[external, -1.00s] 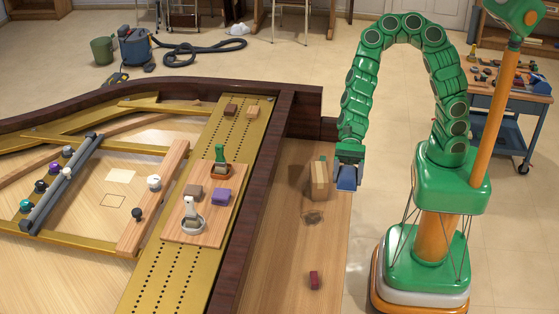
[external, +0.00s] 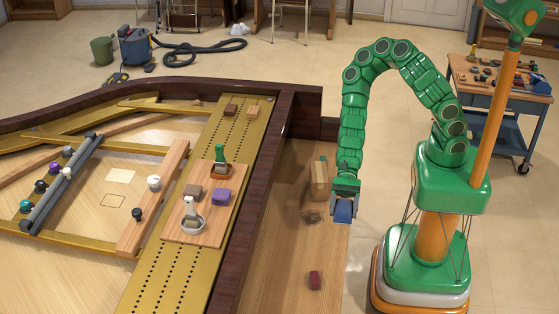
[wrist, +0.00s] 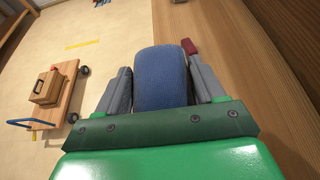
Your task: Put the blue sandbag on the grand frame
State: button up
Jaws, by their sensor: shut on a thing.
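The blue sandbag (external: 343,213) is held in my gripper (external: 344,203), at the right edge of the wooden ledge. In the wrist view the sandbag (wrist: 160,78) sits between the two grey fingers (wrist: 160,90), which press on its sides. Whether its underside touches anything is hidden. The grand frame (external: 165,275) is the gold plate with rows of dark holes, to the left past a dark wooden rim.
The dark rim (external: 262,190) stands between ledge and frame. A tan block (external: 319,180) and a dark red block (external: 314,280) lie on the ledge (external: 270,285). A wooden board (external: 185,233) with tools and blocks rests on the frame. Bare frame shows below that board.

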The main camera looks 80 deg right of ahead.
jog(key=shift+f, duration=0.65)
jog(key=w+a+f, duration=0.4)
jog(key=w+a, duration=0.2)
jog(key=w, duration=0.1)
send_over(306, 259)
jog(key=s, duration=0.1)
jog(key=f, duration=0.4)
jog(key=shift+d+f, duration=0.1)
jog(key=shift+d, duration=0.3)
jog(key=shift+w+a+f, duration=0.25)
jog(key=shift+f, duration=0.25)
jog(key=shift+w+a+f, duration=0.2)
jog(key=shift+w+f, duration=0.05)
jog(key=shift+f, duration=1.65)
jog(key=o, duration=1.3)
jog(key=shift+d, duration=0.15)
